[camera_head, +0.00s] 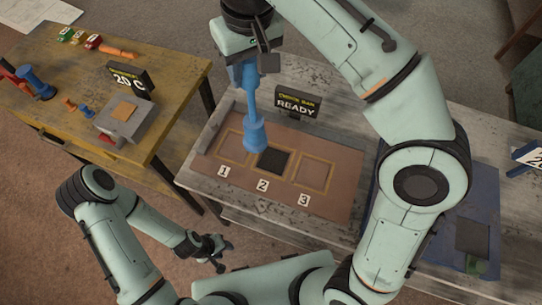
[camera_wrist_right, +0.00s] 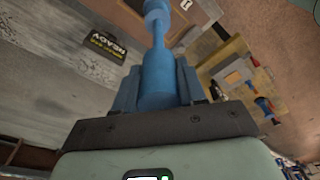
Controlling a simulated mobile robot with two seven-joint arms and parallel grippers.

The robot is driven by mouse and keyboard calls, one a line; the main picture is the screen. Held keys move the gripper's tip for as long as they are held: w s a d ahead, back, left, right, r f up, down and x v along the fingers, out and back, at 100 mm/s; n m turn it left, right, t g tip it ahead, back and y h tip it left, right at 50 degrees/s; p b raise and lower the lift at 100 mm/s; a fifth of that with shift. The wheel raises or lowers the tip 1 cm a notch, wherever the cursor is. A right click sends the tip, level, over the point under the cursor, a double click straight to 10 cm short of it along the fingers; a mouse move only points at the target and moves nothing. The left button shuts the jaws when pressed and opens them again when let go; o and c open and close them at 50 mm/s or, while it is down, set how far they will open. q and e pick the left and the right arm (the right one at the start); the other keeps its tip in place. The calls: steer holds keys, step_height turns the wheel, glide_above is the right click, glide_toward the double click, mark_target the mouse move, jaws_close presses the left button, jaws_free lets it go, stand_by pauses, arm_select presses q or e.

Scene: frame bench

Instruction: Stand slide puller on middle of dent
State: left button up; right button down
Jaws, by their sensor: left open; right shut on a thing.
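A blue tool (camera_head: 252,105), which looks like the slide puller, hangs nearly upright with its wide round end down. My right gripper (camera_head: 252,66) is shut on its upper part; the right wrist view shows the tool (camera_wrist_right: 158,75) between both fingers. The wide end overlaps the gap between square 1 and square 2 on the brown board (camera_head: 340,205). I cannot tell whether it touches the board. A dark square panel (camera_head: 275,162) lies in square 2, partly behind the tool. I cannot make out a dent on it. My left gripper (camera_head: 218,252) is open and empty, low in front of the bench.
A READY sign (camera_head: 298,105) stands behind the board. Squares 1 and 3 (camera_head: 313,174) look empty. A blue mat (camera_head: 480,205) with a dark plate (camera_head: 473,238) lies at the right. A yellow table (camera_head: 170,75) at the left holds a "20 C" sign, a grey block and small tools.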

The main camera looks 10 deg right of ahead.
arm_select(q)
steer(key=w+r+p, duration=0.1)
steer(key=w+r, duration=0.2)
arm_select(e)
steer(key=w+d+r+m, duration=0.1)
steer(key=w+d+r, duration=0.15)
steer(key=d, duration=0.25)
arm_select(q)
steer(key=s+f+b, duration=0.5)
steer(key=s+f, duration=0.1)
steer(key=f, duration=0.1)
steer(key=shift+s+f+g, duration=0.2)
steer(key=shift+s+g, duration=0.05)
steer(key=shift+g, duration=0.05)
arm_select(e)
step_height(320, 180, down, 20)
steer(key=shift+s+d+r, duration=0.15)
steer(key=shift+s+r, duration=0.05)
steer(key=shift+s, duration=0.1)
steer(key=shift+w+f, duration=0.1)
steer(key=shift+f, duration=0.15)
arm_select(q)
steer(key=shift+f, duration=0.1)
arm_select(e)
steer(key=c, duration=0.6)
jaws_free()
steer(key=shift+c, duration=0.2)
